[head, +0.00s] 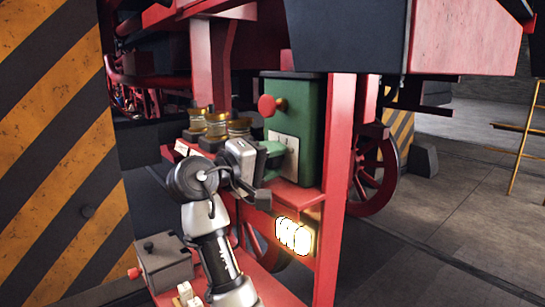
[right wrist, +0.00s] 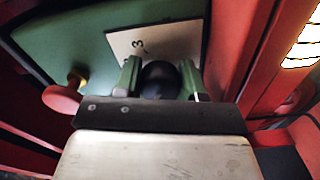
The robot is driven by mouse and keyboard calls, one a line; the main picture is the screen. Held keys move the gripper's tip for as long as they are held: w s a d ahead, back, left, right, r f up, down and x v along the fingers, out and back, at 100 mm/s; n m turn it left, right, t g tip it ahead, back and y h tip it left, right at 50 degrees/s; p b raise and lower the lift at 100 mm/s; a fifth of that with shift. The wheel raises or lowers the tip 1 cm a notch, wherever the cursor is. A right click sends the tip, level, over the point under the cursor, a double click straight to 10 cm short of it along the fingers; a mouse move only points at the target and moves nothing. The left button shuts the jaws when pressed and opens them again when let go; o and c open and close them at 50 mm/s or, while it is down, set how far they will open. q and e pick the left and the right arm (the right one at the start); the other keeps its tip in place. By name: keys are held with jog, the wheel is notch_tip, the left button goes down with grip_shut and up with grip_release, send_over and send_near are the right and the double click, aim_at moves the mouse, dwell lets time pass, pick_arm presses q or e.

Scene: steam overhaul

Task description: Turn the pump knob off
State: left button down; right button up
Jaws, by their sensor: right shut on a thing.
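A green box (head: 302,125) stands upright on a red ledge, with a red knob (head: 270,105) at its upper left and a pale label plate (head: 290,158) lower on its face. My right gripper (head: 277,150) reaches this plate from the left. In the right wrist view, a dark round knob (right wrist: 160,80) sits in front of the label plate (right wrist: 150,42), which bears a "3". The green fingers of my right gripper (right wrist: 161,76) are on both sides of this dark knob, shut on it. The red knob (right wrist: 62,98) is free at the left. My left gripper is out of view.
Several brass-topped fittings (head: 215,126) stand left of the green box. A glowing lamp (head: 294,235) is below the ledge. A red post (head: 334,200) rises at the right, with a red wheel (head: 376,175) behind it. A striped pillar (head: 50,150) fills the left.

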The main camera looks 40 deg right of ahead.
jog(key=shift+r+n, duration=0.1)
jog(key=shift+n, duration=0.5)
jog(key=o, duration=0.9)
jog(key=shift+w+a, duration=0.1)
jog(key=shift+a+f+b, duration=0.25)
jog(key=shift+a+b, duration=0.1)
jog(key=shift+a, duration=0.15)
jog(key=a+b, duration=0.1)
jog(key=a, duration=0.2)
jog(key=a+b, duration=0.2)
jog(key=a, duration=0.1)
jog(key=s+a+b, duration=0.1)
jog(key=a, duration=0.2)
jog(key=shift+a+r, duration=0.15)
jog(key=shift+a, duration=0.25)
jog(key=shift+w, duration=0.1)
